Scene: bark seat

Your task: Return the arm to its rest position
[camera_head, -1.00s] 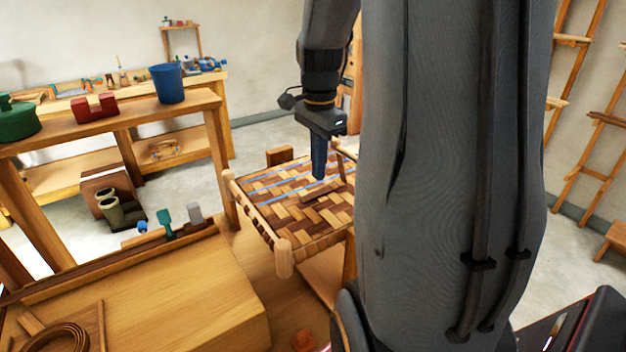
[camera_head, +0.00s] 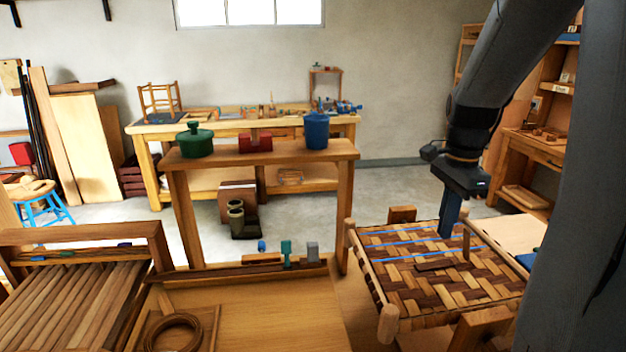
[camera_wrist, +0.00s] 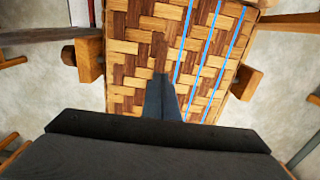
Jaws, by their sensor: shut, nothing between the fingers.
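My gripper (camera_head: 449,218) points down above the woven bark seat (camera_head: 440,290), over its far part in the head view. Its fingers are together with nothing between them. In the wrist view the gripper (camera_wrist: 162,82) shows as two dark fingers side by side over the weave. The seat (camera_wrist: 130,60) has light and dark brown strips with several blue strips across it. I cannot tell how far the fingertips are above the weave. Part of my arm covers the right edge of the head view.
A raised wooden shelf (camera_head: 264,160) holds a green pot (camera_head: 195,143), a red block (camera_head: 256,143) and a blue cup (camera_head: 316,132). A workbench (camera_head: 350,120) stands behind. A coil (camera_head: 175,333) lies on the front bench. Wooden posts rise at the seat's corners. Open floor lies behind the seat.

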